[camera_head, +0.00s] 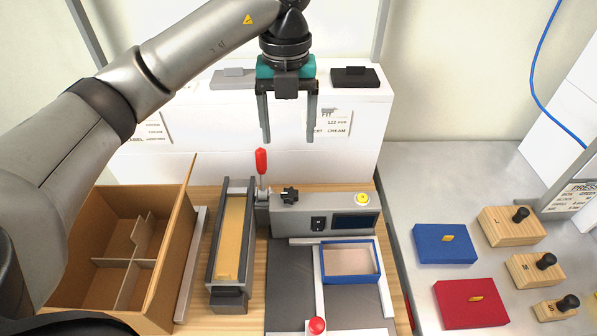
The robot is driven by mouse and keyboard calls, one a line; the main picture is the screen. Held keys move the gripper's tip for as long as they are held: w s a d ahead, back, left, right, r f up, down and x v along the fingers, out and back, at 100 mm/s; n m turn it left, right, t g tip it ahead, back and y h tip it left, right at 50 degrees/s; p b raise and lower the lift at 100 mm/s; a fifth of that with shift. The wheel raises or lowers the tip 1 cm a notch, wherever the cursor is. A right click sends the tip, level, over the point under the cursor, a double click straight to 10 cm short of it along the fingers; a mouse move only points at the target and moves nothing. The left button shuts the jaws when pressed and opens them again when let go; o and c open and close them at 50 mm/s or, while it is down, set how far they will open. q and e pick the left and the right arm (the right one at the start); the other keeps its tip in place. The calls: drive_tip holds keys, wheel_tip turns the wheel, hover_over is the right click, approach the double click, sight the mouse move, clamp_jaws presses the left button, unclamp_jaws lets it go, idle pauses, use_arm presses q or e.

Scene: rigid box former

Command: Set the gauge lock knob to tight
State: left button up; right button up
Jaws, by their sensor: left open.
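A black lobed knob (290,195), likely the gauge lock knob, sits on the left end of a grey control housing (339,230). I cannot read its setting from this view. My left gripper (289,138) points down with its two fingers apart and nothing between them. It appears above and a little behind the knob, apart from it. My right gripper does not show.
A red-handled lever (261,162) stands just left of the knob. A yellow button (362,198) and dark screen are on the housing. A blue frame (376,262), red ball knob (317,325) and divided cardboard box (182,262) are nearby. Wooden blocks (511,225) lie right.

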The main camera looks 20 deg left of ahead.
sight(290, 193)
use_arm(q)
wheel_tip(290, 193, down, 15)
drive_tip(key=shift+s+f+b, duration=0.1)
drive_tip(key=shift+s+b, duration=0.05)
drive_tip(key=shift+b, duration=0.4)
drive_tip(key=shift+c, duration=0.3)
clamp_jaws()
